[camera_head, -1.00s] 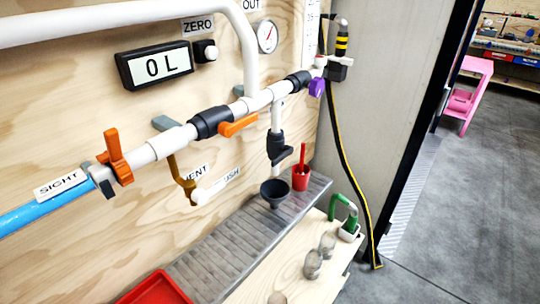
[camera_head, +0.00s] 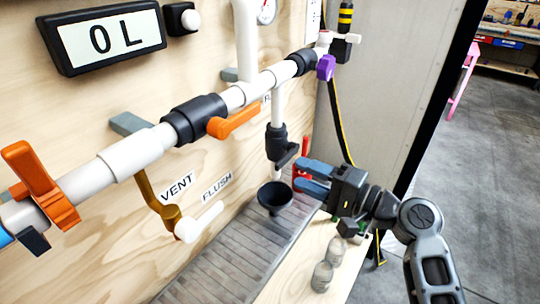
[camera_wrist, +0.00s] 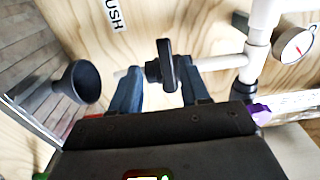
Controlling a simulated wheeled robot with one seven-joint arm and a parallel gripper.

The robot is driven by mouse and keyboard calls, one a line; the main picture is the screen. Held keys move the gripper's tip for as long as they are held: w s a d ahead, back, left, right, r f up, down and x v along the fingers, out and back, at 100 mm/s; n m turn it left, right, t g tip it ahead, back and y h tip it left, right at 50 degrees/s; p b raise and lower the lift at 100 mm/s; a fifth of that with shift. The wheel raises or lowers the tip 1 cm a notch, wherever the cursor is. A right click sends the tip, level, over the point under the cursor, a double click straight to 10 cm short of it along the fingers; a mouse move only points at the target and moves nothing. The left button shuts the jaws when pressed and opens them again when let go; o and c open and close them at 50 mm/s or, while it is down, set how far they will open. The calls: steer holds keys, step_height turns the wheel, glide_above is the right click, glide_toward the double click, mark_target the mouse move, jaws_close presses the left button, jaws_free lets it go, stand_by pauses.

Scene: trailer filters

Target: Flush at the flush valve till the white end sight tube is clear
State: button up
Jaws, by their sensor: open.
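A black valve (camera_head: 277,138) with a black lever sits on the white down pipe above a black funnel (camera_head: 275,197). A FLUSH label (camera_head: 217,186) is on the board to its left. My gripper (camera_head: 303,176), with blue fingers, is open and empty just right of the valve's lower part. In the wrist view the valve's handle (camera_wrist: 167,65) stands ahead between the spread fingertips (camera_wrist: 161,78); I cannot tell if they touch it. Only a blue end of the sight tube (camera_head: 6,238) shows at the left edge; the rest is out of view.
The display (camera_head: 103,37) reads 0 L. An orange lever (camera_head: 233,121) on the main pipe, a brown and white vent pipe (camera_head: 180,224) and a purple handle (camera_head: 326,67) are nearby. The grey grate (camera_head: 220,262) is mostly clear.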

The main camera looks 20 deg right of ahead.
mark_target(285, 163)
steer(key=shift+w+r, duration=0.25)
steer(key=shift+w, duration=0.1)
steer(key=shift+w+a+r, duration=0.1)
steer(key=shift+w, duration=0.15)
steer(key=shift+p+x, duration=0.45)
steer(key=shift+x, duration=3.1)
steer(key=shift+c, duration=0.4)
jaws_close()
steer(key=shift+s, duration=0.1)
